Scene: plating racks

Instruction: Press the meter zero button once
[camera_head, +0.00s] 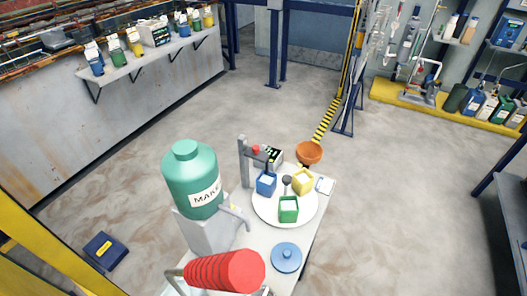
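A small box-shaped device with a dark front panel (274,155), which looks like the meter, stands at the back of the light bench. Small pale marks show on its panel. The zero button is too small to make out. A grey post with an arm (244,165) stands just left of the device, and a small red part (256,149) shows by that arm, close to the device. I cannot tell which of the two the red part belongs to. My gripper is not in view.
A white round plate (268,216) holds blue, yellow and green cups. An orange bowl (309,152) sits behind it. Open floor (390,200) lies right of the bench.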

